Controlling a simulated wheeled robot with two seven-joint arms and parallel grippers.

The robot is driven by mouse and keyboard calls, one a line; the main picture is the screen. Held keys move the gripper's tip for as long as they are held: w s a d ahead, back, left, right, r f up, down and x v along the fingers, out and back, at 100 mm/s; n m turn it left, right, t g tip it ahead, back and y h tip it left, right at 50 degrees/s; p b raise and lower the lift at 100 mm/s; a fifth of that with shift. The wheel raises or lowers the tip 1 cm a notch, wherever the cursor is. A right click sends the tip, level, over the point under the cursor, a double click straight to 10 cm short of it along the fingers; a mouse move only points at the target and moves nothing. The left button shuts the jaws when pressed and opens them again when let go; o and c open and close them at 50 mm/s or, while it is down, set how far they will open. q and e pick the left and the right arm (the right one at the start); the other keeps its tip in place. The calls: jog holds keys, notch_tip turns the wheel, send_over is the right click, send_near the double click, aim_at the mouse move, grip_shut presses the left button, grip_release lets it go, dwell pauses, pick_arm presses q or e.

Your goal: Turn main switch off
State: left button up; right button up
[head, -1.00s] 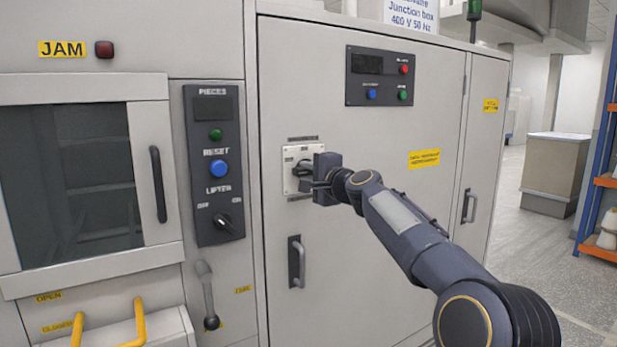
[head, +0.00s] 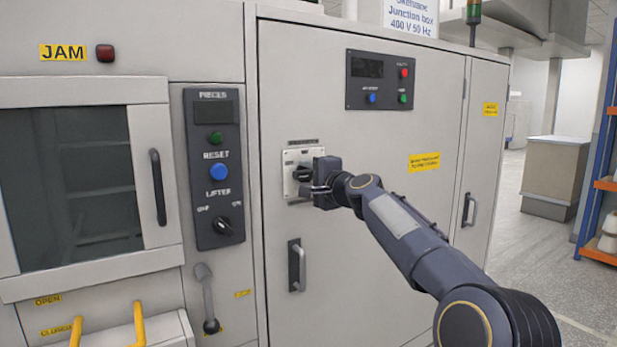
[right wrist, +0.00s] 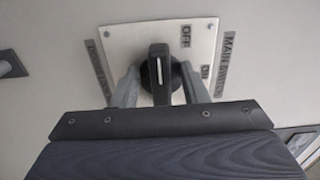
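The main switch is a black rotary handle (right wrist: 160,75) with a white line, on a pale square plate (head: 291,188) on the grey cabinet door. In the right wrist view the handle points straight up the picture, with the OFF label (right wrist: 186,37) up and right of it and the other position label (right wrist: 206,72) to the right. My right gripper (right wrist: 160,90) has one finger on each side of the handle, with small gaps showing. It is open, and its fingertips are close to the plate. It also shows in the head view (head: 312,189). My left gripper is not in view.
A door handle (head: 298,266) is below the switch. A panel with a lifter knob (head: 222,224) and a blue reset button (head: 219,172) is to the left. A button panel (head: 380,80) is above. The floor at the right is partly clear.

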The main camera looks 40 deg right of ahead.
jog(key=shift+s, duration=0.15)
jog(key=shift+s+b, duration=0.3)
jog(key=shift+s, duration=0.05)
jog(key=s+b, duration=0.2)
jog(key=s, duration=0.4)
jog(key=shift+s+a, duration=0.4)
jog(key=shift+a, duration=0.05)
